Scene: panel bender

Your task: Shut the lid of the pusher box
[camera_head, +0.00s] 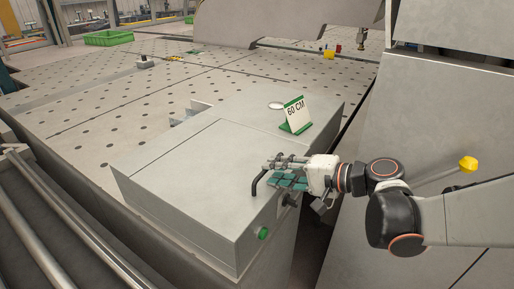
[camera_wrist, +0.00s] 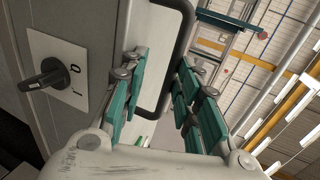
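The pusher box (camera_head: 245,215) is a grey metal box at the middle of the head view. Its lid (camera_head: 190,165) lies about flat on top; I cannot tell whether it is fully down. A black bar handle (camera_head: 259,181) sits at the lid's right edge and shows as a black loop in the wrist view (camera_wrist: 183,45). My gripper (camera_head: 280,175) is at the handle, with its green-padded fingers apart. In the wrist view, the handle passes between the fingers of my gripper (camera_wrist: 160,66), with visible space around it.
A black rotary switch (camera_wrist: 52,78) on a white plate is close to the left finger. A green button (camera_head: 263,233) is on the box front. A "60 CM" sign (camera_head: 296,112) stands behind the handle. A perforated table (camera_head: 95,105) lies behind; a large grey panel (camera_head: 420,120) stands right.

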